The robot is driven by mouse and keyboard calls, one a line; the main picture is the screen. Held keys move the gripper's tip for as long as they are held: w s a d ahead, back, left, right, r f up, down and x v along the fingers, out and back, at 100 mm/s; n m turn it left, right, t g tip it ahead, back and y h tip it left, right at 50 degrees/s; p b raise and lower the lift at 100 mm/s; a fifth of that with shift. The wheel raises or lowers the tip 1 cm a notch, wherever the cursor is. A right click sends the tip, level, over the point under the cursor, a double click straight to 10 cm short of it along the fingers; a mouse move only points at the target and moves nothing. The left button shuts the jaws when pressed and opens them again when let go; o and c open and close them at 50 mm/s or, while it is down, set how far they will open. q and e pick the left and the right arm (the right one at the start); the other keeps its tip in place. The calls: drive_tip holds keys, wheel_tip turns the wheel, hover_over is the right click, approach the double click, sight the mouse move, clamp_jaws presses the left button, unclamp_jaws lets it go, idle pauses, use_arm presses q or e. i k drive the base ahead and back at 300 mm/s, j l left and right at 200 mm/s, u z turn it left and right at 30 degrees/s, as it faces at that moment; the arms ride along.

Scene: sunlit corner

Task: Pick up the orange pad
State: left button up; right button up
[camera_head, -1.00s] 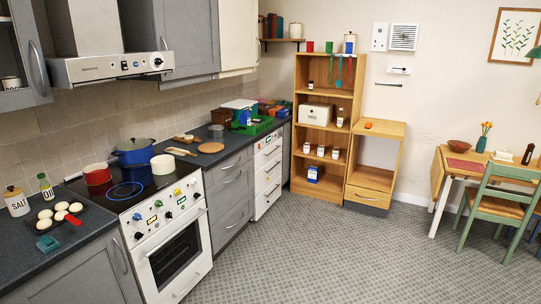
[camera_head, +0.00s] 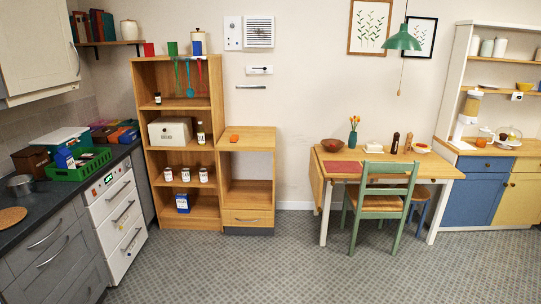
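A small orange pad (camera_head: 234,138) lies on the top of the low wooden cabinet (camera_head: 262,131), towards its left side. The cabinet stands against the back wall, right of the tall wooden shelf. Nothing covers the pad, and it is across the room from me. Neither of my grippers shows in the head view.
The tall shelf (camera_head: 147,125) holds jars and boxes. A dining table (camera_head: 442,170) with a green chair (camera_head: 385,192) stands to the right of the cabinet. A counter with drawers (camera_head: 50,240) runs along the left. The patterned floor (camera_head: 240,270) before the cabinet is clear.

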sight(234, 138)
drive_tip(key=i+u, duration=0.1)
drive_tip(key=i, duration=0.45)
drive_tip(key=i+l+u, duration=0.1)
drive_tip(key=i, duration=0.45)
drive_tip(key=i+l+u, duration=0.1)
drive_tip(key=i, duration=0.45)
drive_tip(key=i+l+u, duration=0.1)
drive_tip(key=i, duration=0.4)
drive_tip(key=i+l+u, duration=0.1)
drive_tip(key=i+l, duration=0.2)
drive_tip(key=i, duration=0.25)
drive_tip(key=i+j+z, duration=0.1)
drive_tip(key=i+z, duration=0.4)
drive_tip(key=i, duration=1.05)
